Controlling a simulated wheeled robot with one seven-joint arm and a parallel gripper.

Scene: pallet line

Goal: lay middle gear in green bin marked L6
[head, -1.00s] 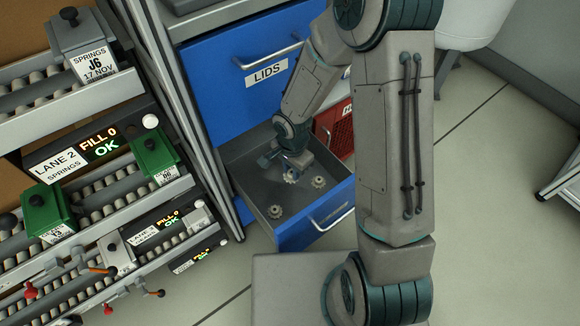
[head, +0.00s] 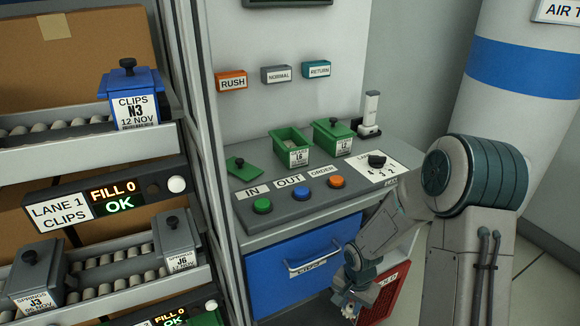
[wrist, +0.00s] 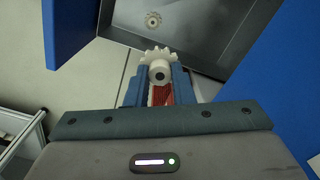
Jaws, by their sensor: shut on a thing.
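The green bin marked L6 (head: 291,151) stands open on the grey counter. A green lid (head: 243,168) lies to its left. My gripper (head: 348,306) is low in front of the counter, beside the blue drawer front and below the bin. In the wrist view, its blue fingers (wrist: 158,88) are shut on a pale toothed gear (wrist: 157,66) with a dark centre hole. Another gear (wrist: 153,20) lies in the grey drawer tray beyond.
A lidded green bin (head: 332,137) stands right of L6, with a grey-white device (head: 370,113) farther right. Green, blue and orange buttons (head: 300,200) line the counter front. The lane rack (head: 95,180) is at left.

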